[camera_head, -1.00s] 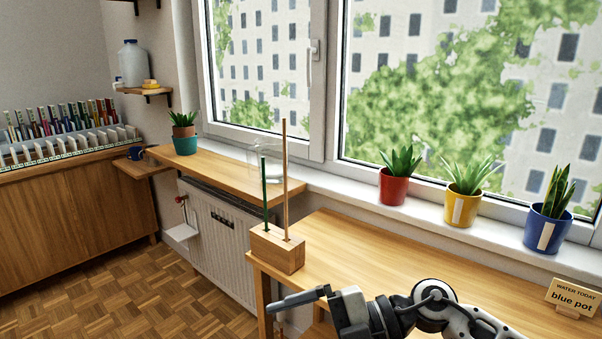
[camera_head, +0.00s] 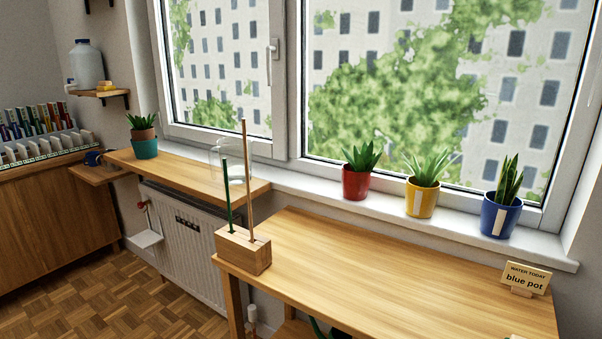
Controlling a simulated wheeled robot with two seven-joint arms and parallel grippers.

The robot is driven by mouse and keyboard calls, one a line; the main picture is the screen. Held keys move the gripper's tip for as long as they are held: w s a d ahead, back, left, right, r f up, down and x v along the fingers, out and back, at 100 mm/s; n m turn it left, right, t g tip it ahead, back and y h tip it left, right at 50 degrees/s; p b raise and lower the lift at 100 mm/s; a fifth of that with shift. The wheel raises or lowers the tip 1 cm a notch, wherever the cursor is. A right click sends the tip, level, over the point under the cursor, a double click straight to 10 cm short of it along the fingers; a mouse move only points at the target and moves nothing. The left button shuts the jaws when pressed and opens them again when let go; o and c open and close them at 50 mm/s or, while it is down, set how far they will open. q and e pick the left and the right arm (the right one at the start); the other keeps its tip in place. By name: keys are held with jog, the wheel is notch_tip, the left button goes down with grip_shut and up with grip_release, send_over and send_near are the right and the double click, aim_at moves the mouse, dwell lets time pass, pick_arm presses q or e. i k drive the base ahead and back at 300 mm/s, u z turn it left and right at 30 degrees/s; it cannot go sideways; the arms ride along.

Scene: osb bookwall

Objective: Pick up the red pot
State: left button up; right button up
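The red pot (camera_head: 356,183) with a spiky green plant stands upright on the white window sill (camera_head: 330,198), behind the wooden table. It is the leftmost of the pots on this sill, left of a yellow pot (camera_head: 421,199) with a pale stripe. Nothing covers the red pot. Neither of my grippers shows in the head view.
The wooden table (camera_head: 370,270) is mostly bare. A wooden block (camera_head: 243,252) with two upright sticks stands at its left corner. A blue pot (camera_head: 500,217) is on the sill. A sign (camera_head: 526,277) reading "WATER TODAY blue pot" stands at the table's right.

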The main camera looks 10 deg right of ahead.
aim_at(356, 175)
jog(key=u, duration=1.8)
jog(key=k, duration=0.95)
jog(key=z, duration=1.05)
jog(key=i, duration=0.55)
